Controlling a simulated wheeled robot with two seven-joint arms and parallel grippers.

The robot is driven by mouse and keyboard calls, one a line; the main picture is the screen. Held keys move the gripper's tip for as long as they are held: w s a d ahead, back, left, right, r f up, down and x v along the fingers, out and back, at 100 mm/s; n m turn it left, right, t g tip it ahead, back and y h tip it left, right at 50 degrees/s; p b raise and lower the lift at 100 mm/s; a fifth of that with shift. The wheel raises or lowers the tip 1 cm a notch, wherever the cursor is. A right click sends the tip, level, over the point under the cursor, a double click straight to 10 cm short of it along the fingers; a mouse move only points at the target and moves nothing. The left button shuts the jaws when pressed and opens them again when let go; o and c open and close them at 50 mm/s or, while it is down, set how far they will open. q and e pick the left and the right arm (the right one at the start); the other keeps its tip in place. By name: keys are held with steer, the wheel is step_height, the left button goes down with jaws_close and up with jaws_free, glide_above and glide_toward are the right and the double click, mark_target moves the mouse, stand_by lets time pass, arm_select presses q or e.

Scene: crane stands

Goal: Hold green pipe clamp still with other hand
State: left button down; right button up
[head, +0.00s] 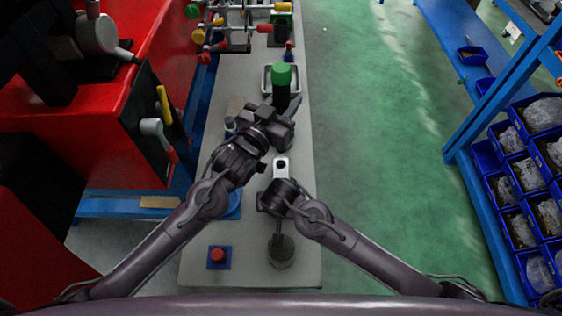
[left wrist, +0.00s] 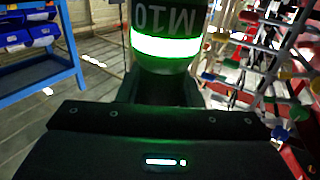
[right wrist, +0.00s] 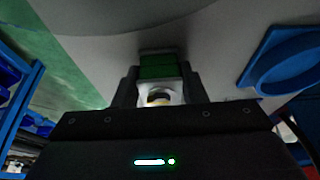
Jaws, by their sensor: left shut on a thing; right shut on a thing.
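My left gripper (head: 282,108) is shut on a dark upright cylinder with a green top (head: 281,76). In the left wrist view this cylinder (left wrist: 166,18) bears upside-down "M10" lettering and a bright green band. My right gripper (right wrist: 160,88) is shut on a green block-like piece (right wrist: 158,66), which I take as the green pipe clamp. A pale piece with a dark opening (right wrist: 160,96) sits between the fingers there. In the head view a pale plate with a dark hole (head: 281,161) shows just beyond the right wrist; the green piece is hidden there.
The grey bench (head: 299,246) runs away from me. It bears a red button on a blue base (head: 218,257), a grey cylinder (head: 281,254), a tray (head: 267,80) and a rack of coloured clamps (head: 236,24). Red machinery (head: 95,135) stands left; blue bins (head: 530,175) stand right.

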arm_select(q)
steer(key=shift+r, duration=0.1)
steer(key=shift+f, duration=2.25)
steer(key=shift+m+h, duration=0.3)
steer(key=shift+h, duration=0.2)
steer(key=shift+s+d+m+g+h, duration=0.1)
steer(key=shift+s+m+g+h, duration=0.1)
steer(key=shift+m+g+h, duration=0.9)
steer(key=shift+f, duration=1.2)
stand_by(1.9)
steer(key=shift+r, duration=0.1)
